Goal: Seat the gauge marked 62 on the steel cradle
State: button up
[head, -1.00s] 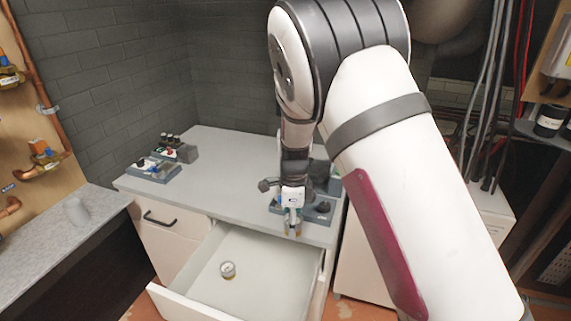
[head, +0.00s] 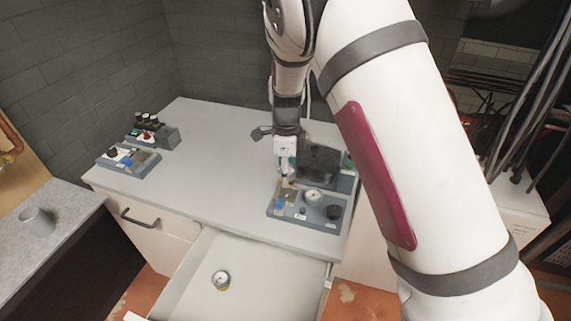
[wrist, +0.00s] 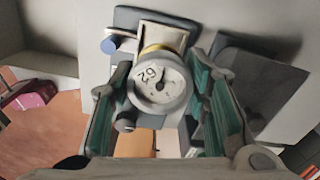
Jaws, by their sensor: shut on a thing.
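The gauge marked 62 (wrist: 160,85) is a round white dial with a grey rim and a brass-coloured edge. My gripper (wrist: 163,95) is shut on it, with green pads at its two sides. In the head view my gripper (head: 287,178) points down over the front panel block, and the held gauge is hard to make out there. The steel cradle (wrist: 164,37) is a squarish plate just beyond the gauge in the wrist view, partly covered by it. I cannot tell whether gauge and cradle touch.
The panel block (head: 327,222) also carries a white gauge (head: 313,196), a blue button (head: 279,205) and a black knob (head: 333,212). A dark block (head: 320,162) stands behind. Another gauge (head: 221,280) lies in the open drawer (head: 253,262). The counter's middle is clear.

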jog(key=shift+f+b, duration=0.65)
jog(key=shift+f, duration=1.3)
dwell(0.8)
jog(key=shift+f, duration=0.8)
dwell(0.7)
jog(key=o, duration=1.4)
jog(key=shift+o, duration=0.2)
notch_tip(320, 180, up, 12)
jog(key=shift+r, duration=0.1)
